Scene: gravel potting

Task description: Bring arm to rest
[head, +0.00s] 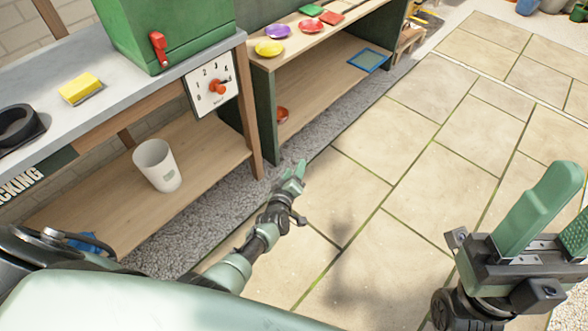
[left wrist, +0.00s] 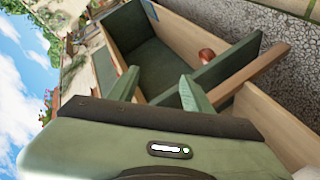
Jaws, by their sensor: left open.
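My left gripper (head: 293,172) is open and empty in the head view. It is over the gravel strip and paving, to the right of the wooden bench. In the left wrist view, a light green finger (left wrist: 194,96) shows in front of the bench's dark panels. My right gripper (head: 562,214) is large at the right edge of the head view. Its two green fingers stand apart with nothing between them, over the paving.
A white cup (head: 157,165) stands on the lower shelf. Above are a green box (head: 165,30), a dial panel (head: 211,88) and a yellow sponge (head: 80,87). Coloured dishes (head: 269,48) sit on the farther bench. The paving (head: 400,140) is clear.

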